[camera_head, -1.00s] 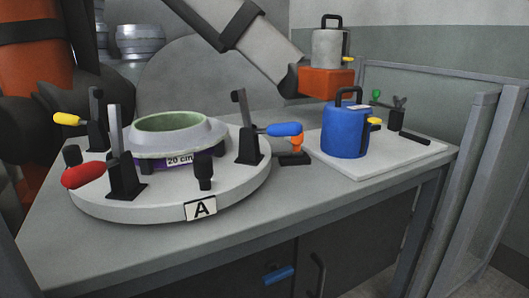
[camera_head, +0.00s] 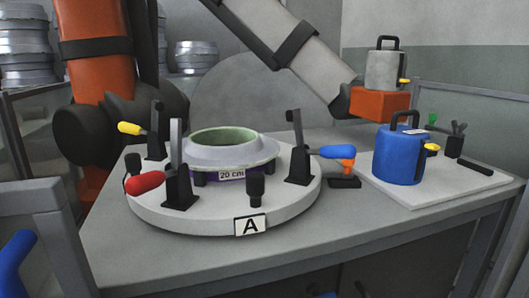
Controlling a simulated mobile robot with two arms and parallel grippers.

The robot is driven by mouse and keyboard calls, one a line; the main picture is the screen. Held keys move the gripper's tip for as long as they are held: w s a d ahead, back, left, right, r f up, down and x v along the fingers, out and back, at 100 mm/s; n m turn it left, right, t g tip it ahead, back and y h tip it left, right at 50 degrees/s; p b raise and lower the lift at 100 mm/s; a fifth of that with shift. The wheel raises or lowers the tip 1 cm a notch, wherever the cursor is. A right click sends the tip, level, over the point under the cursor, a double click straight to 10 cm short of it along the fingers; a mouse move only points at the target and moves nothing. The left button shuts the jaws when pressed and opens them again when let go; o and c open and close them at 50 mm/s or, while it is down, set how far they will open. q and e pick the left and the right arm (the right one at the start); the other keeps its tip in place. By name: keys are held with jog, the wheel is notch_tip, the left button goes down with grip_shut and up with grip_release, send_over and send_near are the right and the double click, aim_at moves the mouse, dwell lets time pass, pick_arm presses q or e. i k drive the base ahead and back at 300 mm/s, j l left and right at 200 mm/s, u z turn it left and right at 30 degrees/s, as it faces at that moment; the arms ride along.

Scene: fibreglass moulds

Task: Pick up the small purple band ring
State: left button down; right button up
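A purple band (camera_head: 208,175) shows as a thin strip beneath a pale grey flanged ring mould (camera_head: 262,153) with a green inside. The band carries a white "20 cm" label (camera_head: 231,175). Both sit on a round grey turntable plate (camera_head: 300,208) marked "A". The mould hides most of the band, and black posts stand in front of it. Whether this is the small ring I cannot tell, as no other purple band is visible. Neither of my grippers can be seen in the head view.
Toggle clamps with red (camera_head: 145,182), yellow (camera_head: 131,128) and blue (camera_head: 338,152) handles surround the mould. A blue canister (camera_head: 398,162) stands on a white board (camera_head: 440,190) at right. Metal rings are stacked at the back left.

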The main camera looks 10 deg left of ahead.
aim_at(223, 164)
jog(key=l+u, duration=0.7)
jog(key=u, duration=1.15)
